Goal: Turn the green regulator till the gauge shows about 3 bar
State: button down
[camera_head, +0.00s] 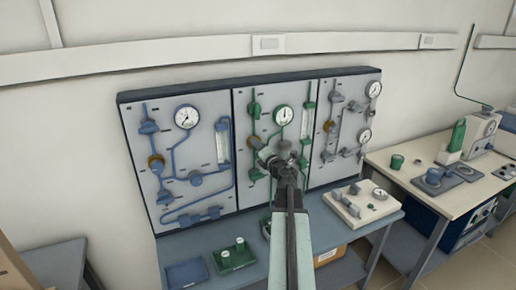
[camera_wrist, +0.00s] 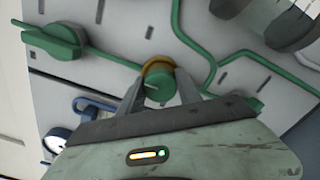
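The green regulator with its brass ring (camera_head: 256,142) is on the middle panel, partly hidden by my gripper in the head view. In the wrist view, the round green regulator knob (camera_wrist: 159,84) lies between my two fingertips. My gripper (camera_wrist: 160,88) is open, with a finger on each side of the knob; I cannot tell whether either touches it. In the head view my gripper (camera_head: 276,155) is in front of the middle panel. The round white gauge (camera_head: 283,115) sits above it. Its needle points roughly upward, but the figures are too small to read.
A blue-piped panel (camera_head: 180,160) is on the left and a grey-piped panel (camera_head: 345,125) on the right. Green valves and pipes surround the regulator; a green valve handle (camera_wrist: 55,42) is close by. A blue-grey bench (camera_head: 215,247) with small parts stands below.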

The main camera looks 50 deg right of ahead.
jog(key=c, duration=2.2)
grip_release()
jog(key=shift+n, duration=0.3)
jog(key=c, duration=2.2)
grip_release()
jog(key=c, duration=0.8)
grip_release()
jog(key=v, duration=0.8)
